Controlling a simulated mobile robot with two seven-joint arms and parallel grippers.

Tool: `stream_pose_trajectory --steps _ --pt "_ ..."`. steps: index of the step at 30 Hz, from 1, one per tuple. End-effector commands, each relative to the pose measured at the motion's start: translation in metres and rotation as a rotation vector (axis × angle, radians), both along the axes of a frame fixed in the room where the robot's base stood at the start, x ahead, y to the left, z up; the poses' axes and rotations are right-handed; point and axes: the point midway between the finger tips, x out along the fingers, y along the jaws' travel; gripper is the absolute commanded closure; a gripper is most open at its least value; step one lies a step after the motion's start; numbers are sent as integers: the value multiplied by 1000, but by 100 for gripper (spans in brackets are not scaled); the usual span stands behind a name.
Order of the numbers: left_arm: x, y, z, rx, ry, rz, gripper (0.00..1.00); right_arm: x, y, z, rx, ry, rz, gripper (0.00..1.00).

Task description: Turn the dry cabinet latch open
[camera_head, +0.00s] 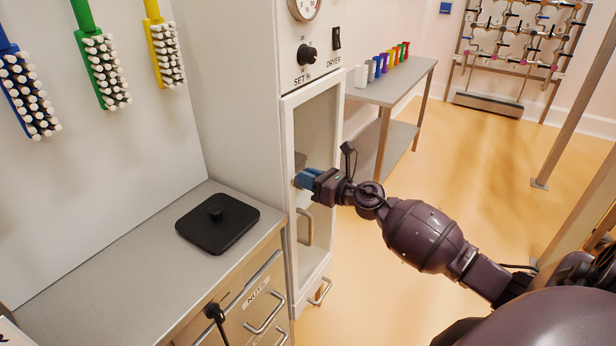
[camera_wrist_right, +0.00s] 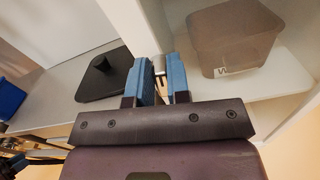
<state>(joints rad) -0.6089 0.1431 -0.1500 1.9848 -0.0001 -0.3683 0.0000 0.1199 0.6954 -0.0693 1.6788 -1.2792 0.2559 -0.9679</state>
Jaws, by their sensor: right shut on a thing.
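The dry cabinet (camera_head: 258,120) is tall and white, with a glass door (camera_head: 325,260) in a white frame that appears closed. My right gripper (camera_head: 303,179) is at the left edge of the door, above the door's bar handle (camera_head: 305,228). Its blue fingers are shut on the latch (camera_wrist_right: 159,66), a small metal piece that shows between them in the right wrist view. In the head view the fingers mostly hide the latch, and its exact angle is hard to tell.
A grey counter (camera_head: 120,255) with a black square lid (camera_head: 217,222) stands left of the cabinet, over drawers. Behind the glass is a grey-brown bin (camera_wrist_right: 233,40). A side table (camera_head: 400,80) with coloured items stands behind. The floor at right is open.

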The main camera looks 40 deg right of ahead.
Motion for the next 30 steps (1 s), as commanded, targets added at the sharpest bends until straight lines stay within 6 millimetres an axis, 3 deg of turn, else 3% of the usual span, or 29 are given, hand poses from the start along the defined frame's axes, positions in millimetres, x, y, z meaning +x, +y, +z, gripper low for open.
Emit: stream_pose_trajectory --steps 30 --pt "18 -1 67 0 -62 -4 57 5 -12 -7 884 365 -2 100"
